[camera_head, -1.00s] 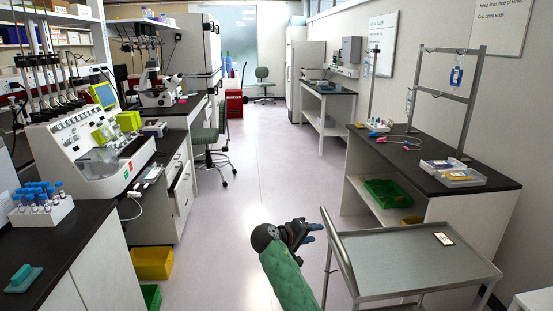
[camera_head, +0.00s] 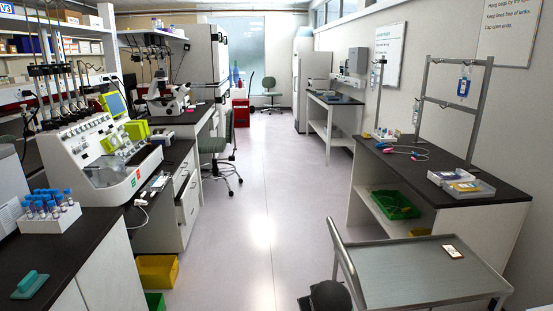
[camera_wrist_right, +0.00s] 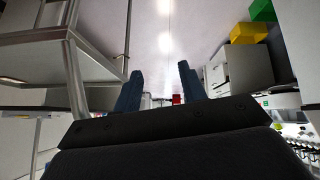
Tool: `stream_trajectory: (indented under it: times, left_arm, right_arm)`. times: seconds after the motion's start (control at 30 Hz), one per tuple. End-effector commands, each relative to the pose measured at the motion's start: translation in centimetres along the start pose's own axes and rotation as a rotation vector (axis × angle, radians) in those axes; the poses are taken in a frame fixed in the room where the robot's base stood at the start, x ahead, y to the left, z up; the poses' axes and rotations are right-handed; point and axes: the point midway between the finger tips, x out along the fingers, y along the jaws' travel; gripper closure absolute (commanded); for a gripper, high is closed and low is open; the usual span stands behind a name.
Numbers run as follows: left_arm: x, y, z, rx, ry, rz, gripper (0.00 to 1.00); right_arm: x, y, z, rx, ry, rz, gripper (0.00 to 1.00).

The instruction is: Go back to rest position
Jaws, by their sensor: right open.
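My right gripper (camera_wrist_right: 160,88) shows in the right wrist view with its two blue fingers apart and nothing between them. Beyond it are the pale floor and the aisle. In the head view only a dark rounded part of my arm shows at the bottom edge, left of the steel cart (camera_head: 420,270); the right gripper itself is out of that view. My left gripper is not in either view.
The cart also fills the upper left of the right wrist view (camera_wrist_right: 45,50). A black-topped bench (camera_head: 440,180) stands at the right, the cell processor (camera_head: 95,150) at the left. Yellow (camera_head: 157,270) and green bins lie below the left bench. The middle aisle is clear.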

Motion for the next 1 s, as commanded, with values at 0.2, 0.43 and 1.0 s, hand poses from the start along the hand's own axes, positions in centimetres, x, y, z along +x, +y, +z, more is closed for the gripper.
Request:
stream_trajectory:
  times: [0.2,0.43,1.0]
  left_arm:
    - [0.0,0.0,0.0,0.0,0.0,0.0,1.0]
    - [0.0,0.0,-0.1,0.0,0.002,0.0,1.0]
    - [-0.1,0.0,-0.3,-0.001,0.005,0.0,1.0]
  right_arm:
    - [-1.2,-1.1,8.4,0.034,-0.066,-0.099,0.59]
    - [-2.5,-1.8,17.1,0.064,-0.158,-0.149,0.59]
    - [-5.4,-4.5,39.2,0.094,-0.487,-0.182,0.59]
